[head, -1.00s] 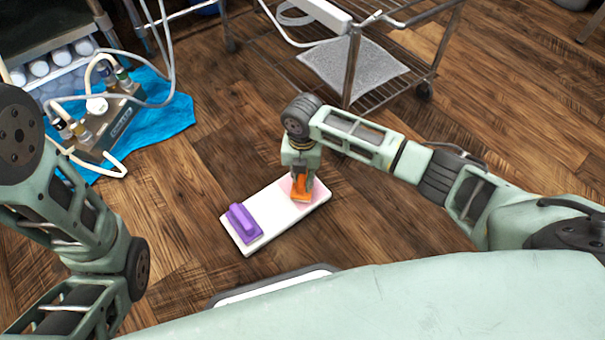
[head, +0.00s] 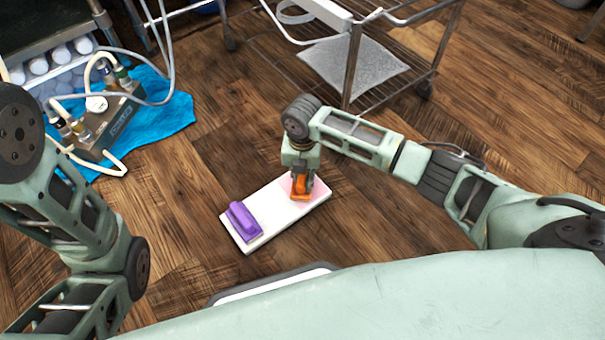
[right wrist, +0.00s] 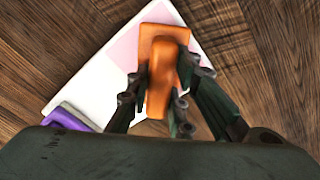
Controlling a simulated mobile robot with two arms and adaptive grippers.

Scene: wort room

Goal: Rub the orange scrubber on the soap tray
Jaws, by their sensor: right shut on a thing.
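The orange scrubber (head: 301,188) is in my right gripper (head: 301,178), over the pink patch at the right end of a white tray (head: 273,216). In the right wrist view the gripper (right wrist: 152,98) is shut on the handle of the orange scrubber (right wrist: 164,60). The pink patch (right wrist: 125,52) shows beside the scrubber. I cannot tell for sure whether its base touches the patch. A purple scrubber (head: 243,221) rests on the tray's left end; its edge also shows in the right wrist view (right wrist: 68,118). My left gripper is out of view.
A device with bottles and hoses (head: 108,128) stands on a blue cloth (head: 170,112) at the upper left. A wire cart (head: 352,62) with a grey pad (head: 355,70) stands behind the tray. Wooden floor around the tray is clear.

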